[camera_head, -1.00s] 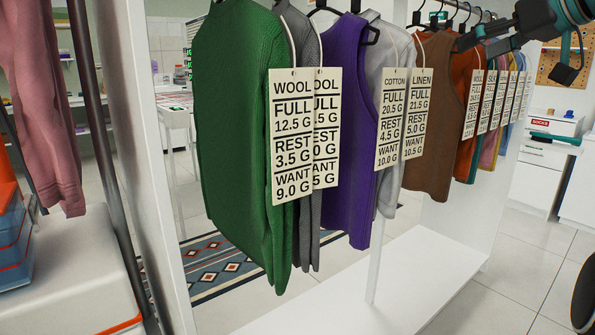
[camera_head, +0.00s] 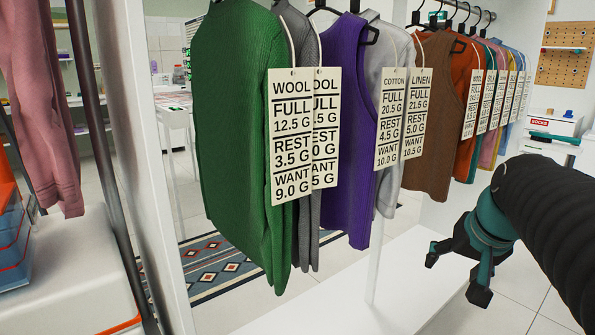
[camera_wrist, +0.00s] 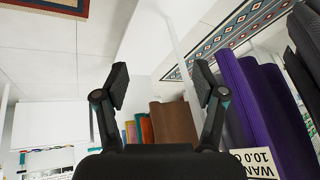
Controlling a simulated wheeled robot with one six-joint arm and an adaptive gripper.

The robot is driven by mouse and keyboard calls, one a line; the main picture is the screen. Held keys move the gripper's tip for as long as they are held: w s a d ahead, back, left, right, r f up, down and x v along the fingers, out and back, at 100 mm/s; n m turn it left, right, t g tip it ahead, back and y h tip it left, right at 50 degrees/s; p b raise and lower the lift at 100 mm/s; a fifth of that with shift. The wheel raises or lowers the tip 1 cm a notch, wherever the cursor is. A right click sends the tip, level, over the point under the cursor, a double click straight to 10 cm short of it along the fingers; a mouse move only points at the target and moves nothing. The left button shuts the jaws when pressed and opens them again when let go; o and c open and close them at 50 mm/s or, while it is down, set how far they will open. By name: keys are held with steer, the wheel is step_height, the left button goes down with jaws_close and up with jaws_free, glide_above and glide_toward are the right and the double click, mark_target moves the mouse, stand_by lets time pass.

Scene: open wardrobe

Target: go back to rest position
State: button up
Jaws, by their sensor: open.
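My gripper (camera_head: 455,276) is at the lower right in the head view, in front of the wardrobe's right end, with its fingers pointing down and left. It is open and holds nothing. In the wrist view its two fingers (camera_wrist: 162,90) stand apart, with white wardrobe surface and floor showing between them. It is apart from the hanging clothes. The nearest are a brown garment (camera_head: 435,125) and a purple one (camera_head: 350,140), which also show in the wrist view, the brown (camera_wrist: 174,122) between the fingers and the purple (camera_wrist: 265,110) to the right.
A green sweater (camera_head: 235,130) with a wool tag (camera_head: 292,135) hangs in front at left. The white wardrobe base (camera_head: 335,300) runs below the clothes. A box marked socks (camera_head: 553,122) stands on a white cabinet at the right. Open tiled floor (camera_head: 520,270) lies at the lower right.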

steer(key=s+a+f+n, duration=0.4)
steer(key=s+a+f, duration=0.6)
steer(key=s, duration=0.3)
steer(key=shift+a+n, duration=0.4)
steer(key=shift+a, duration=0.25)
stand_by(1.5)
